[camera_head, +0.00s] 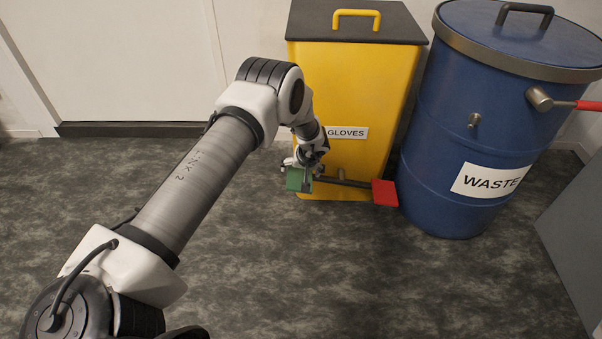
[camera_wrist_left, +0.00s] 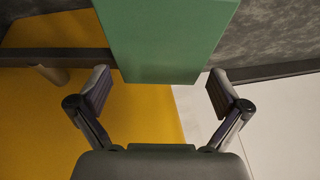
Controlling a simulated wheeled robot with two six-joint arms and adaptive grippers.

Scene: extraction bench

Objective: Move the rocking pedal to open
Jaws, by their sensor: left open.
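The rocking pedal is a dark bar (camera_head: 345,182) across the lower front of the yellow bin (camera_head: 350,90). It has a green pad (camera_head: 298,180) on its left end and a red pad (camera_head: 384,192) on its right end. My left gripper (camera_head: 302,164) is at the green end, partly overlapping it in the head view. In the left wrist view, the green pad (camera_wrist_left: 165,40) fills the top middle. The open fingers (camera_wrist_left: 159,92) stand apart on either side near its edge, with nothing held. Contact cannot be told. My right gripper is not in view.
The yellow bin has a GLOVES label, a dark lid (camera_head: 355,20) and a yellow handle. A blue WASTE drum (camera_head: 480,130) stands close on the right, with a red-handled lever (camera_head: 588,105). A grey panel (camera_head: 580,225) is at far right. The floor (camera_head: 380,280) in front is clear.

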